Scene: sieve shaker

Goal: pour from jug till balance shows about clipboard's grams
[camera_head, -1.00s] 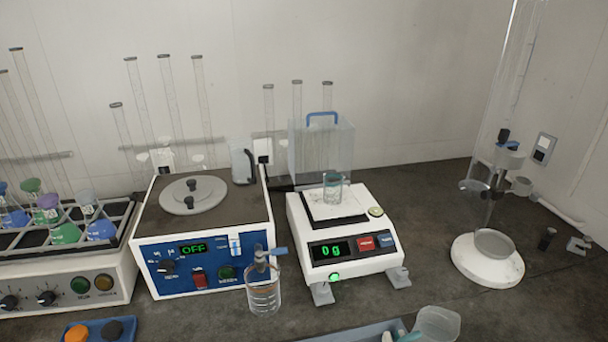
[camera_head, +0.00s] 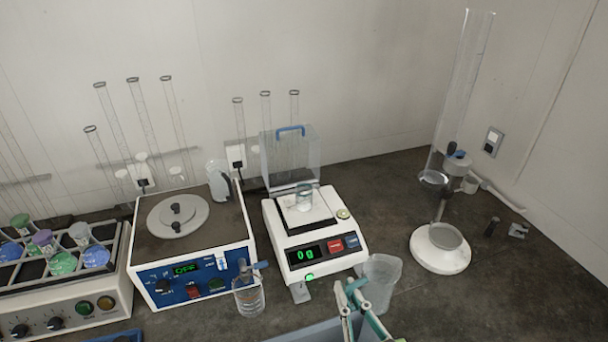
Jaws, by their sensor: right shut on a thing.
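The balance (camera_head: 325,269) stands in the middle and its green display reads 0 g. A small glass beaker (camera_head: 304,199) stands on its white pan. My right gripper (camera_head: 360,296), with pale and green fingers, is shut on a clear jug (camera_head: 383,278) just right of the balance's front corner. The jug is about upright and apart from the beaker; I cannot tell how much liquid is in it. My left gripper is not in view. No clipboard is visible.
A blue-fronted sieve shaker (camera_head: 185,280) reading OFF is on the left, with another jug (camera_head: 217,181) on its back corner. A wash bottle (camera_head: 249,295) stands between shaker and balance. A clear draft shield (camera_head: 290,157) is behind the balance. A white-based stand (camera_head: 440,250) is at right.

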